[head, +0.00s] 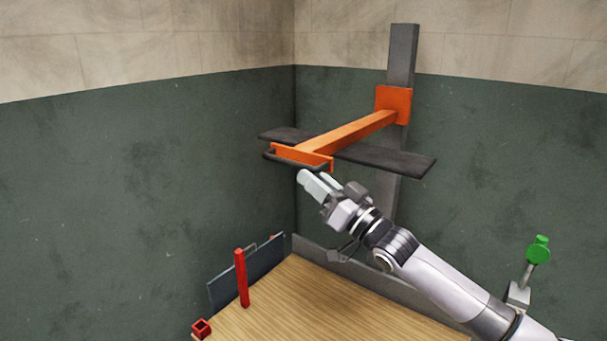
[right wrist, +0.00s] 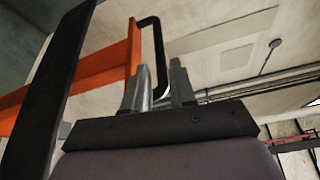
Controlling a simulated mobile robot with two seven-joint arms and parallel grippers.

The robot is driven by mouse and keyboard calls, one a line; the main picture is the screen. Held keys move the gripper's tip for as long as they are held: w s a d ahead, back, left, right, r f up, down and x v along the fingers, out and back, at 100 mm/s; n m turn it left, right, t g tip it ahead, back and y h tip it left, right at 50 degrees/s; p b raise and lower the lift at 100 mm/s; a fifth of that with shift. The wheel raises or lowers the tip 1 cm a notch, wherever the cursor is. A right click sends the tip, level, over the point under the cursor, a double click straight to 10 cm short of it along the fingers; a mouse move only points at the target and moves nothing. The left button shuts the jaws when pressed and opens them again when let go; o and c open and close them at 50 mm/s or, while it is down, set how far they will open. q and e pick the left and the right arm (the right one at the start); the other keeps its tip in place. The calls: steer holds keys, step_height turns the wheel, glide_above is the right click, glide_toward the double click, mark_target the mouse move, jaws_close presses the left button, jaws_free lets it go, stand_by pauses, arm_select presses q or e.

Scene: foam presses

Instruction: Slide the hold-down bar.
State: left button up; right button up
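The hold-down bar (head: 350,133) is an orange arm reaching out from an orange carriage (head: 393,105) on an upright grey post (head: 402,55). A long black pad (head: 385,159) lies crosswise under it. Its front crosspiece carries a black handle (head: 290,162), which also shows as a loop in the right wrist view (right wrist: 160,50). My right gripper (head: 308,180) is just below the handle's right part. In the right wrist view its two fingers (right wrist: 158,82) stand apart, with the handle's end near the gap. Contact cannot be told. My left gripper is out of view.
Below is a wooden bed (head: 310,305) with a grey rear rail (head: 385,282). A red upright post (head: 241,278), a small red square piece (head: 201,328) and a dark panel (head: 225,288) stand at its left. A green knob (head: 539,249) is at the right.

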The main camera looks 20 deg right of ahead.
steer(key=shift+v, duration=1.25)
steer(key=s+a+f+g+h, duration=0.15)
steer(key=s+f, duration=0.25)
steer(key=f, duration=0.4)
steer(key=s+a+f+m+g+h, duration=0.1)
steer(key=s+a+f, duration=0.15)
steer(key=f, duration=0.55)
steer(key=s+a+f+g+h, duration=0.2)
steer(key=s+f, duration=0.2)
steer(key=f, duration=0.4)
steer(key=s+f+g+h, duration=0.3)
steer(key=s+f+g, duration=0.2)
steer(key=s+f, duration=0.9)
steer(key=s, duration=0.4)
steer(key=shift+s+f+n, duration=0.2)
steer(key=shift+f+n, duration=0.1)
